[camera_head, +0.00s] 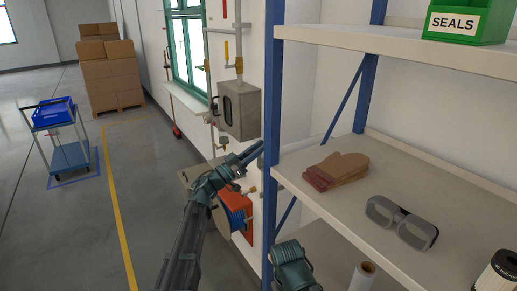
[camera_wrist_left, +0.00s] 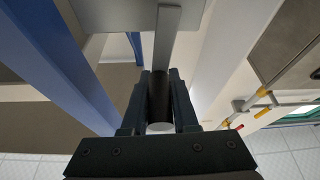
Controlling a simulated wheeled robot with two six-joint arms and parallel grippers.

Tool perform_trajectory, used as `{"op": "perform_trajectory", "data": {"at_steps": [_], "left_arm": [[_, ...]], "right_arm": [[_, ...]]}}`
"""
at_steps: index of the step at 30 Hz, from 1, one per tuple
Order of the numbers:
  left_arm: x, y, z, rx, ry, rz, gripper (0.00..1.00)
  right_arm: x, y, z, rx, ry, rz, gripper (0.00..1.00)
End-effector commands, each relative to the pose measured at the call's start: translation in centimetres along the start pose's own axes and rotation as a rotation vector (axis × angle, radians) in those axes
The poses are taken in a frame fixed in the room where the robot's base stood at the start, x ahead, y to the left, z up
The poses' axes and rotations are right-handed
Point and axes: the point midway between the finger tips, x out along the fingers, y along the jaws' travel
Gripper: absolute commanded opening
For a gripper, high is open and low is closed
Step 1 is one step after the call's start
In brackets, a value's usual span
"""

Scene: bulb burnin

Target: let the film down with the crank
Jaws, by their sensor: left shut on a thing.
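My left gripper (camera_head: 252,153) reaches up and right beside the blue shelf post in the head view. In the left wrist view its two fingers (camera_wrist_left: 160,100) are shut on a dark round crank handle (camera_wrist_left: 160,88). A flat grey crank arm (camera_wrist_left: 167,38) runs up from that handle. The crank is hard to make out in the head view, behind the gripper and post. I cannot make out the film in either view. Of my right arm only a teal link shows at the bottom of the head view; its fingers are out of the picture.
The blue post (camera_head: 272,110) and shelf (camera_head: 400,205) stand close to the right, with brown gloves (camera_head: 337,170) and goggles (camera_head: 402,222).

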Motion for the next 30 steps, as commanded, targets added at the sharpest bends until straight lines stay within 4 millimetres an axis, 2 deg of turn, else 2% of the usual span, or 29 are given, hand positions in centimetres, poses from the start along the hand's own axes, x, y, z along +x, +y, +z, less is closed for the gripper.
{"op": "perform_trajectory", "data": {"at_steps": [17,20,30], "left_arm": [[0.0,0.0,0.0,0.006,0.0,0.001,0.0],[-0.1,0.5,0.2,0.061,-0.001,0.024,0.0],[-0.6,3.2,1.3,0.406,-0.001,0.168,0.0]], "right_arm": [[0.0,0.0,0.0,0.0,0.0,0.0,0.0],[0.1,0.0,0.0,0.0,0.0,0.0,0.0],[0.6,-0.1,0.0,0.0,0.0,0.0,0.0]]}}
